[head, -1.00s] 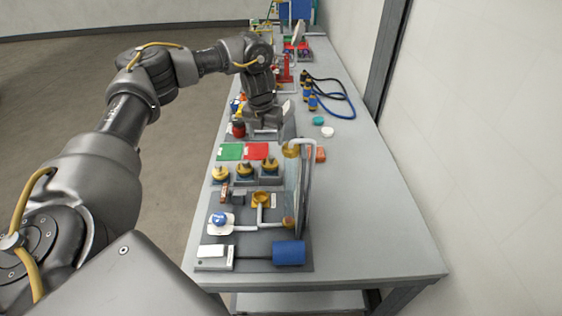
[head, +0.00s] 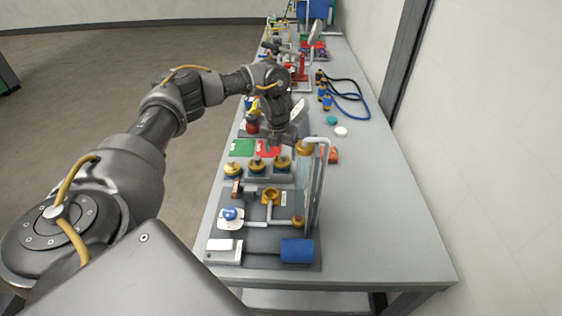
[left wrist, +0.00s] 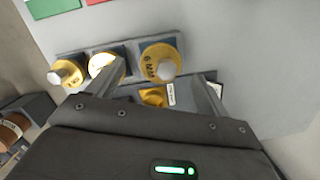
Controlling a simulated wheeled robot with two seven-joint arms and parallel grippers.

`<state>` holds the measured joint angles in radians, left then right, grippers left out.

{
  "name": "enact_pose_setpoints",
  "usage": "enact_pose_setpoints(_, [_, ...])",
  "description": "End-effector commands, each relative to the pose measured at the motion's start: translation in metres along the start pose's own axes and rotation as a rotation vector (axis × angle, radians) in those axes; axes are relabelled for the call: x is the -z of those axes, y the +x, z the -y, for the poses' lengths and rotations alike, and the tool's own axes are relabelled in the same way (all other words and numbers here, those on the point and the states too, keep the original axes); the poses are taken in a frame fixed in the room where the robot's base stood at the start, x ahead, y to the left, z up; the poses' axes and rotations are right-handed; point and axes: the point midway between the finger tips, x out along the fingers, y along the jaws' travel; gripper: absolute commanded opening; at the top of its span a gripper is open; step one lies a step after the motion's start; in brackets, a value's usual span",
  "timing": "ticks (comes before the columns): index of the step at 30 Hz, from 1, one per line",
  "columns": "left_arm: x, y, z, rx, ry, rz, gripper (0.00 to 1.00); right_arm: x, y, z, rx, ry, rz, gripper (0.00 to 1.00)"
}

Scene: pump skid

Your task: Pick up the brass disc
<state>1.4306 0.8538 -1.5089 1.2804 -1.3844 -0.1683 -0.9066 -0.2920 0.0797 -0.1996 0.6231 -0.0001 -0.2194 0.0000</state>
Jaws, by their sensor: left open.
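Several brass discs with knobs sit on dark blocks in a row: a left one (head: 233,170), a middle one (head: 257,166) and a right one (head: 282,163). In the left wrist view the right disc (left wrist: 161,62) is marked "6 MM". The middle disc (left wrist: 104,65) is partly hidden by a finger, and the left disc (left wrist: 66,75) lies farther off. My left gripper (head: 283,142) is open and empty, just behind and above the right disc. In the left wrist view its fingers appear on either side of the "6 MM" disc. My right gripper is not in view.
A clear upright panel with a white pipe (head: 318,170) stands close right of the discs. Green (head: 242,148) and red (head: 266,150) mats lie behind them.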

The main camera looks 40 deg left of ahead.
Motion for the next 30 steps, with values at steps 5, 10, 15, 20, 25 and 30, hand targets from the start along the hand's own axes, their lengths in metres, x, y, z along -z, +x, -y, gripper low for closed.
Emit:
enact_pose_setpoints(5, [0.001,0.021,0.002,-0.001,-0.001,-0.002,0.79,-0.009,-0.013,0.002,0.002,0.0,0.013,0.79])
enact_pose_setpoints(10, [0.002,0.029,0.001,-0.001,0.0,0.0,0.79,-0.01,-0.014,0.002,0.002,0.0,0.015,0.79])
enact_pose_setpoints(15, [0.001,0.029,0.002,-0.001,0.0,0.0,0.75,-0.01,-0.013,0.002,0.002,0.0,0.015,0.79])
enact_pose_setpoints(20, [0.001,0.028,0.002,0.0,0.0,0.0,0.54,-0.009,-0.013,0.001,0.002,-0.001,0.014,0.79])
enact_pose_setpoints(25, [0.001,0.028,0.002,0.0,0.0,0.001,0.32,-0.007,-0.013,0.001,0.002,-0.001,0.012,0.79])
enact_pose_setpoints(30, [0.001,0.028,0.002,0.0,0.0,0.001,0.26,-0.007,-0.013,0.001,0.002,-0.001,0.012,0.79])
